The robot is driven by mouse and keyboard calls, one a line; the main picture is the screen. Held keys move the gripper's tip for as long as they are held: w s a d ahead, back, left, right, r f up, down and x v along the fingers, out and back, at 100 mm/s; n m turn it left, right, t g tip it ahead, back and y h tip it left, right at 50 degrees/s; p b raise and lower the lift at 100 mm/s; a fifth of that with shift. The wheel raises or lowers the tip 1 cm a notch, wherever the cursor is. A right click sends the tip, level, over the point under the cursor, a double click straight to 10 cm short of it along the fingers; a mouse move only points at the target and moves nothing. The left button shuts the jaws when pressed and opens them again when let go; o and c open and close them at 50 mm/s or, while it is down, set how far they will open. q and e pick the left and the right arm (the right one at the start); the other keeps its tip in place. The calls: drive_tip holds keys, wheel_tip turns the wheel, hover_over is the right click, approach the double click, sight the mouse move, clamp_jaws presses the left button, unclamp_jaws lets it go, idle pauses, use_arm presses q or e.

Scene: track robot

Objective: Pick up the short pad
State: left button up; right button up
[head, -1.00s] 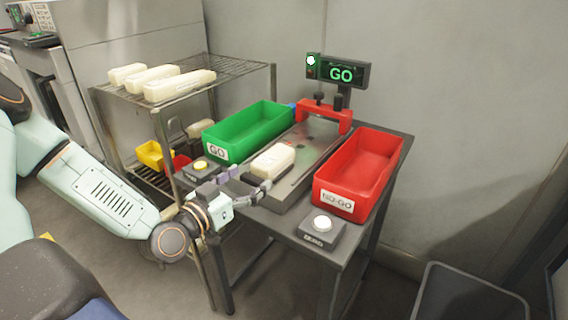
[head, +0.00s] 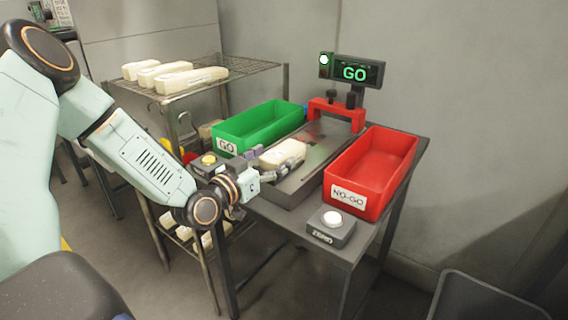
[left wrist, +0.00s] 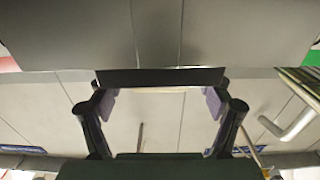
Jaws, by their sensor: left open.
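The short pad, a cream block (head: 284,152), lies on the grey gauge plate (head: 318,160) between the green and red bins in the head view. My left gripper (head: 270,162) is open at the near end of the pad. Its fingers appear to lie to either side of that end; I cannot tell whether they touch it. In the left wrist view the open fingers with purple pads (left wrist: 160,106) frame a pale area, and I cannot tell surely whether that is the pad. My right gripper is not in view.
A green GO bin (head: 228,130) stands left of the plate and a red NO-GO bin (head: 345,199) right. A red bridge (head: 337,112) and a lit GO display (head: 357,73) stand behind. A ZERO button box (head: 331,225) is in front. A wire rack (head: 226,79) holds longer pads.

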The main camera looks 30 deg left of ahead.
use_arm(q)
drive_tip(key=shift+w+f, duration=0.1)
drive_tip(key=shift+w, duration=0.55)
drive_tip(key=shift+s+r, duration=0.15)
drive_tip(key=shift+r, duration=0.05)
drive_tip(key=shift+f, duration=0.15)
drive_tip(key=c, duration=1.2)
drive_tip(key=shift+c, duration=0.2)
